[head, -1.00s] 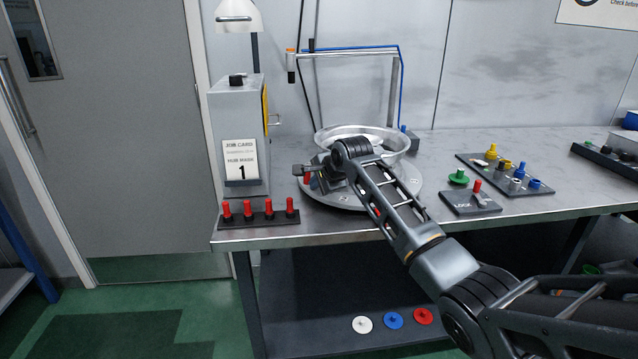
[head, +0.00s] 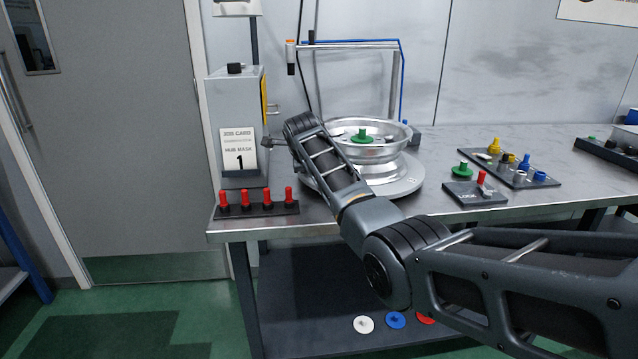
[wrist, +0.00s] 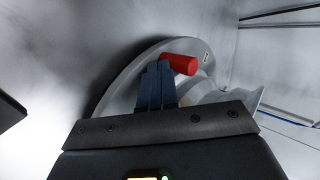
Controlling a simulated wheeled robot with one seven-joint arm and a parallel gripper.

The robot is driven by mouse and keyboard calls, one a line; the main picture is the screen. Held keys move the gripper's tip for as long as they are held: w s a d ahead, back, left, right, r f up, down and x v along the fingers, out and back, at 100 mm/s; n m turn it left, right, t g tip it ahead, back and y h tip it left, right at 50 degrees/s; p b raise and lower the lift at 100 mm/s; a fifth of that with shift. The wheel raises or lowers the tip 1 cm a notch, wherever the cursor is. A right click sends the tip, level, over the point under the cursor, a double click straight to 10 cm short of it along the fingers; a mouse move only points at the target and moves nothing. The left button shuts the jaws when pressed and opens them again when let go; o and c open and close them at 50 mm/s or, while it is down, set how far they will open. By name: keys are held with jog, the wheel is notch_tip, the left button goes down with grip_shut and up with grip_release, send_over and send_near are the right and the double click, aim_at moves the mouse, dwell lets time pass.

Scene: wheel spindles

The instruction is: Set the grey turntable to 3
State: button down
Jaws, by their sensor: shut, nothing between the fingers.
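The grey turntable (head: 405,186) is a flat round disc on the bench under a silver wheel (head: 375,150). My arm covers its left part in the head view. The wrist view shows the turntable rim (wrist: 125,78) with an upright-standing red peg (wrist: 180,64) and a small dark mark that I cannot read. My gripper (wrist: 157,85) is shut and empty, its fingertips close beside the peg at its left end; I cannot tell whether they touch. In the head view the peg is hidden and the fingers are not clearly visible.
A grey box with a job card (head: 239,150) reading 1 stands left of my arm. A rack of red pegs (head: 256,205) lies before it. A LOCK block (head: 474,193) and a tray of coloured parts (head: 520,172) lie right. A green cap (head: 362,136) sits in the wheel.

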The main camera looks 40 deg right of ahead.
jog(key=shift+w+d+m+b, duration=0.25)
jog(key=shift+w+m+b, duration=0.2)
jog(key=shift+b, duration=0.25)
dwell(0.3)
